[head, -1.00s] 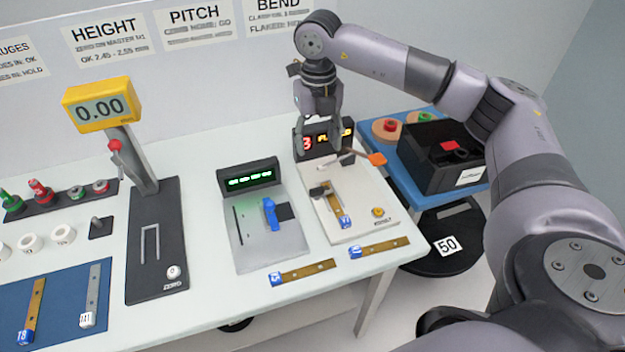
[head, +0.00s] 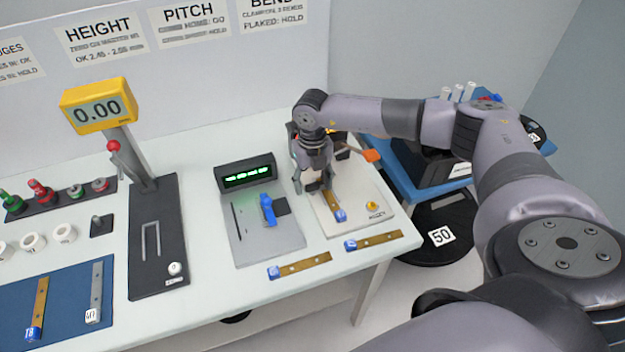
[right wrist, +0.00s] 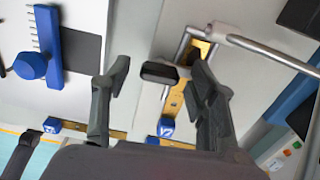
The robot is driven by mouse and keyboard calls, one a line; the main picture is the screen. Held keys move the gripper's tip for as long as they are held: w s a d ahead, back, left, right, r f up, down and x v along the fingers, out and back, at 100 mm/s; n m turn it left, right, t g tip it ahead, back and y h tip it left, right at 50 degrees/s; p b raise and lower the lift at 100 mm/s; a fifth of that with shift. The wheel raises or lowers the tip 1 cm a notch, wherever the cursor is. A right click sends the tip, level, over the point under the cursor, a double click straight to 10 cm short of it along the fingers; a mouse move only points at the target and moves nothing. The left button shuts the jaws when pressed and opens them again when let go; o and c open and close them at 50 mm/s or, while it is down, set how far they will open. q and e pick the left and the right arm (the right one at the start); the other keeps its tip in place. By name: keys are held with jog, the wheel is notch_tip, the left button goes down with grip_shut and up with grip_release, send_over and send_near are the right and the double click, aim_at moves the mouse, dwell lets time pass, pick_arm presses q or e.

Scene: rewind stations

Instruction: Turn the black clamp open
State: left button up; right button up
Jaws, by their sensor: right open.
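The black clamp (right wrist: 160,73) shows in the right wrist view as a rounded black bar beside a brass strip (right wrist: 178,92) with a blue tag. My right gripper (right wrist: 158,88) is open, with one finger on each side of the clamp in that view. I cannot tell whether either finger touches it. In the head view, my right gripper (head: 314,178) points down over the bend station's pale plate (head: 353,222) and mostly hides the clamp. The strip (head: 334,204) lies on this plate, its blue-tagged end toward the front. My left gripper is not in view.
A lever with an orange handle (head: 371,156) reaches out right of my gripper. The pitch station with its blue slider (head: 268,209) stands to the left. Two tagged strips (head: 302,265) (head: 375,240) lie along the front edge. A black box (head: 428,165) stands on a blue side table.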

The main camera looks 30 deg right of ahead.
jog(key=shift+c, duration=0.3)
jog(key=shift+c, duration=0.7)
jog(key=c, duration=1)
jog(key=shift+o, duration=0.2)
